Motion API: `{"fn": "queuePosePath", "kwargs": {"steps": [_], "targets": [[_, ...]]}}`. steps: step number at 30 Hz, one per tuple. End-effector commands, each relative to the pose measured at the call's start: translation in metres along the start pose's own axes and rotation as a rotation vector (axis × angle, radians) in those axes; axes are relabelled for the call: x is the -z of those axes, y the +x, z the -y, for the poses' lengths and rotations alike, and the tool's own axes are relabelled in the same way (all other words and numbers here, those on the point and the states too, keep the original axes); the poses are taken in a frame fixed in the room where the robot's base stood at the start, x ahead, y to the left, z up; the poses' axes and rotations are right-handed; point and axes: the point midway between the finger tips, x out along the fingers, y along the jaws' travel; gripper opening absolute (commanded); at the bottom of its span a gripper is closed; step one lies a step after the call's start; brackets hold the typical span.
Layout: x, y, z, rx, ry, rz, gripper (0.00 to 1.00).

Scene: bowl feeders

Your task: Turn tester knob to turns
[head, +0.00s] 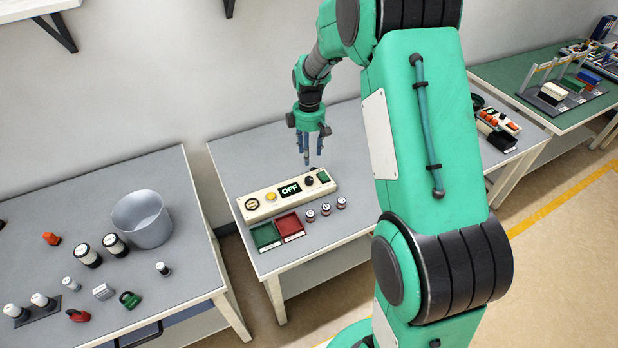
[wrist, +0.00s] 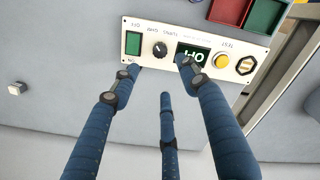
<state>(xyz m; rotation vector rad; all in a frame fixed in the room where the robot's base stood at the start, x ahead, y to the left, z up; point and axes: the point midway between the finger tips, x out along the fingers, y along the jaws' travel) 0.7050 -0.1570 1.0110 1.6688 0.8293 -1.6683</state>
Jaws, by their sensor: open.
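The tester (head: 262,207) is a long cream box on the middle table, with a display reading OFF. Its black round knob (head: 309,180) sits between the display and a green switch (head: 323,177). In the wrist view the tester appears upside down, with the knob (wrist: 160,49) near top centre and small printed labels beside it. My gripper (head: 311,160) hangs fingers down above and behind the knob end of the tester. In the wrist view its blue fingers (wrist: 160,76) are spread, empty and apart from the knob.
Green (head: 265,236) and red (head: 289,226) trays and several small spools (head: 326,209) lie in front of the tester. A left table holds a grey bucket (head: 143,219) and loose parts. My arm hides the middle table's right part.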

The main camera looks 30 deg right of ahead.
Motion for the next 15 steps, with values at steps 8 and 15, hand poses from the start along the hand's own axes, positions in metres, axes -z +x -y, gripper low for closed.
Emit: {"fn": "queuePosePath", "kwargs": {"steps": [8,15], "targets": [[0.000,0.028,0.001,0.003,0.000,0.001,0.45],[0.000,0.066,0.001,0.003,0.000,0.001,0.45]]}}
